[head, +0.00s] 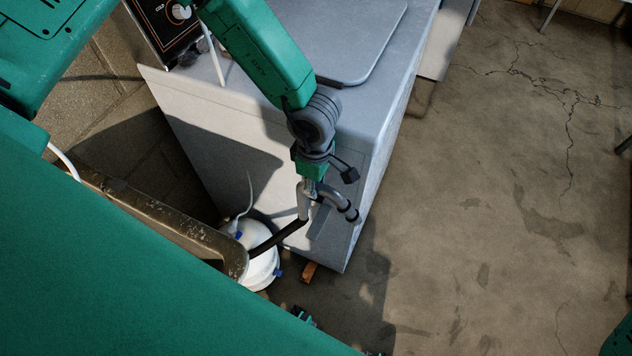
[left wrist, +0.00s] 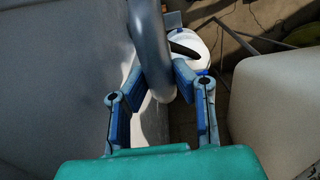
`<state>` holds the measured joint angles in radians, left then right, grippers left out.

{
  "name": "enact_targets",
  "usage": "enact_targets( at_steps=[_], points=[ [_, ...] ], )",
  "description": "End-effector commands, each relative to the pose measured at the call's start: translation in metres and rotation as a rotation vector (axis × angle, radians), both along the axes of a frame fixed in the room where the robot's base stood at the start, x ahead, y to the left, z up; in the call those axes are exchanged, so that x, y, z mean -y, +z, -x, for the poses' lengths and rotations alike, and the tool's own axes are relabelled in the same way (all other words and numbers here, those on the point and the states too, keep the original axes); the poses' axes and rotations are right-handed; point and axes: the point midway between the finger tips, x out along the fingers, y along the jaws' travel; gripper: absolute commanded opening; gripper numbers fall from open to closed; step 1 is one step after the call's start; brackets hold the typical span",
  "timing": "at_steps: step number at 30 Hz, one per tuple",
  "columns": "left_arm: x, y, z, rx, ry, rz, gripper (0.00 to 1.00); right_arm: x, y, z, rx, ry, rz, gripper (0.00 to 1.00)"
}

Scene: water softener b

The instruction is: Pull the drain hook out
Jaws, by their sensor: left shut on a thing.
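In the left wrist view the grey tube (left wrist: 150,50) passes between the fingers of my left gripper (left wrist: 160,80). My left gripper (head: 309,187) is shut on the drain hook; its fingers are small and partly hidden in the head view. A black hose (head: 278,238) slants down-left from below the gripper towards a white round container (head: 263,270) with blue fittings. I cannot tell whether the hose joins the hook.
The white appliance (head: 225,135) with a grey lid (head: 345,35) stands at the top centre, its control panel (head: 160,25) at the upper left. A worn brown curved edge (head: 160,215) lies at the left, beside the container. Cracked concrete floor (head: 500,200) is clear at the right.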

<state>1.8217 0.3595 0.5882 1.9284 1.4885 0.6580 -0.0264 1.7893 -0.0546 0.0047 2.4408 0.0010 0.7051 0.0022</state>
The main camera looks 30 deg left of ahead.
Motion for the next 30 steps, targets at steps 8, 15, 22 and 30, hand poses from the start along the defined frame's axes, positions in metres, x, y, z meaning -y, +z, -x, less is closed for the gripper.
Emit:
enact_targets(
  at_steps=[8, 15, 22, 30],
  points=[
    [0.0, 0.028, 0.0, 0.0, 0.0, 0.0, 0.0, 0.0, 0.029, 0.0, 0.0, 0.0, 0.0, 0.4],
    [0.0, 0.045, 0.0, 0.0, 0.0, 0.0, 0.0, 0.0, 0.047, 0.0, 0.0, 0.0, 0.0, 0.4],
    [0.0, 0.044, 0.0, 0.0, 0.0, 0.0, 0.0, 0.0, 0.046, 0.0, 0.0, 0.0, 0.0, 0.4],
    [-0.004, 0.046, -0.001, 0.004, -0.152, -0.002, 0.0, 0.0, 0.032, 0.0, 0.0, 0.0, 0.0, 0.4]
  ],
)
